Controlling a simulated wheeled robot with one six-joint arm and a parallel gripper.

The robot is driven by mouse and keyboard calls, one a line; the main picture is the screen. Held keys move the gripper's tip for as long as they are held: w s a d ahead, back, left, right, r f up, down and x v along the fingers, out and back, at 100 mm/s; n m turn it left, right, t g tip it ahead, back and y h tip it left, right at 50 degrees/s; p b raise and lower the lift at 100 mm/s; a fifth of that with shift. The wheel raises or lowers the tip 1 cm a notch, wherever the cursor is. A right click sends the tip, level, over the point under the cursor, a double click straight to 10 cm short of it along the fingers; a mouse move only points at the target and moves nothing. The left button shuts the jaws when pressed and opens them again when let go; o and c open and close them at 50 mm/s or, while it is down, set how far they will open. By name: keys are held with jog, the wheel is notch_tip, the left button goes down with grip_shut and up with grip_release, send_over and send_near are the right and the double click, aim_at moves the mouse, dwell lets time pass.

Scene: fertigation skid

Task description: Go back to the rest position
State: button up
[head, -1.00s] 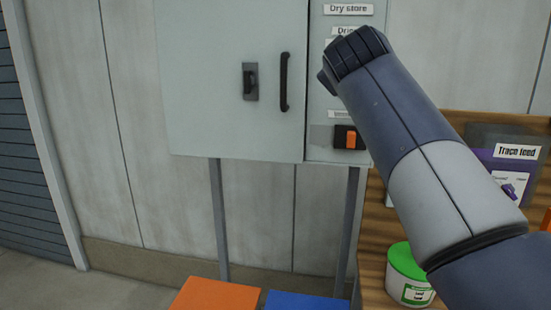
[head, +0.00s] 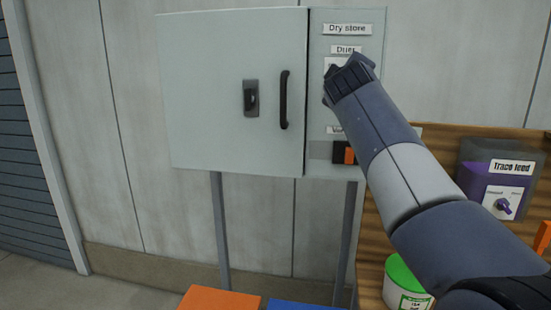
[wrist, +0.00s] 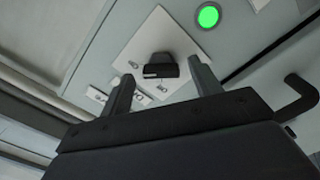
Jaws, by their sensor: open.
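My gripper (wrist: 160,70) shows in the wrist view with its two fingers apart and nothing held between them. Beyond the fingers is a black knob (wrist: 160,60) on a white plate (wrist: 150,38); I cannot tell the exact gap. In the head view my arm reaches up from the lower right to the right-hand panel of the grey cabinet (head: 235,90). Its end covers part of that panel, and the fingers are hidden there.
A lit green lamp (wrist: 208,15) is beside the plate. The cabinet door is shut, with a black handle (head: 285,100). An orange switch (head: 349,155) is low on the panel. A purple Trace feed unit (head: 490,185) and green-lidded tub (head: 405,275) stand right, near my arm.

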jog(key=n+p, duration=0.2)
jog(key=n, duration=0.3)
jog(key=n+p, duration=0.3)
jog(key=n, duration=0.2)
jog(key=n+p, duration=0.3)
jog(key=n, duration=0.2)
jog(key=shift+s+a, duration=0.15)
jog(key=shift+s, duration=0.25)
